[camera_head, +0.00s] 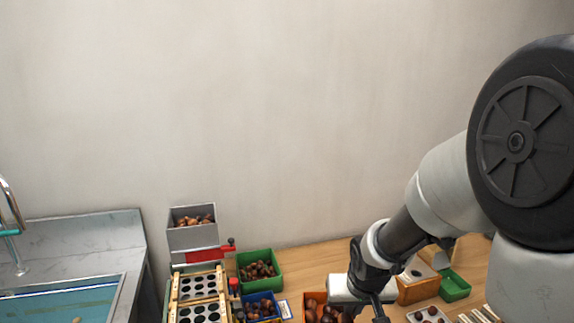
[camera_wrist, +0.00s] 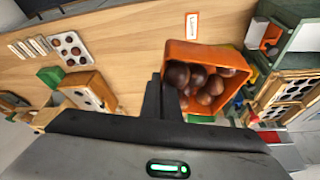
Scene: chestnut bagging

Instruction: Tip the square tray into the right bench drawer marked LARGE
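The square tray (camera_wrist: 212,53) is orange and holds several large dark brown chestnuts. Its wall also shows at the bottom of the head view (camera_head: 308,297), partly cut off by the frame. My gripper (camera_wrist: 164,95) is at the tray's left wall in the wrist view, with dark fingers on either side of that wall and close together, so it appears shut on it. Whether the tray rests on the bench or is slightly raised I cannot tell. The right bench drawer marked LARGE is not in view.
A small printed card (camera_wrist: 191,25) lies by the tray. A green bin (camera_head: 262,258) and a blue bin (camera_head: 262,298) hold chestnuts to the left. The sink is far left.

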